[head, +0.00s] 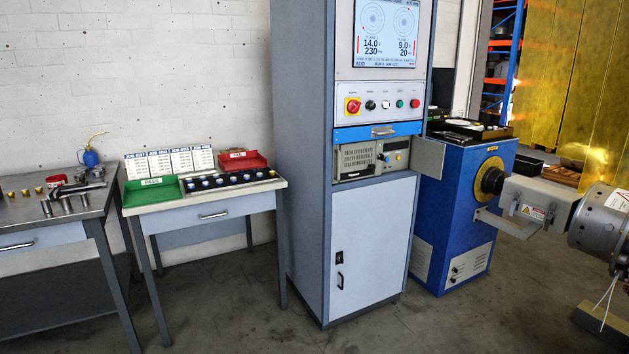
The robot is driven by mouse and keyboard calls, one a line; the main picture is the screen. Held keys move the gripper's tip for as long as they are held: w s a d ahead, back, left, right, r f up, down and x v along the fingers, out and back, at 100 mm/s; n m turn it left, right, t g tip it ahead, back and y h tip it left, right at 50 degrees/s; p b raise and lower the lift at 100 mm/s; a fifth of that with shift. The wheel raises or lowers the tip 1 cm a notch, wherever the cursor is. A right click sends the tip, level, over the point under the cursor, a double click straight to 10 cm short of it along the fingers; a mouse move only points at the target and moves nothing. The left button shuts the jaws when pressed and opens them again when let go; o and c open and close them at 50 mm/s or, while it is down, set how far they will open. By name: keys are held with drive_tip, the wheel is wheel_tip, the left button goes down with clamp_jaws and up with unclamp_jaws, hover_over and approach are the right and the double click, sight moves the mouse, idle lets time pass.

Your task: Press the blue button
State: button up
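A grey control cabinet (302,150) stands in the middle of the head view. Its light front panel (345,88) carries a row of controls: a red-and-yellow rotary switch (353,105), a black knob (370,105), a pale, whitish button (385,104), a green button (400,103) and a red button (415,103). I cannot make out a clearly blue button on this panel. The screen (388,30) above it is lit, with two round dials and numbers. My gripper does not show in this view.
A small table (215,203) with a green tray (150,195), a red tray (243,162) and a dark rack (230,181) stands left of the cabinet. A steel workbench (45,228) is farther left. A blue machine (452,190) stands right. The floor in front (235,315) is clear.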

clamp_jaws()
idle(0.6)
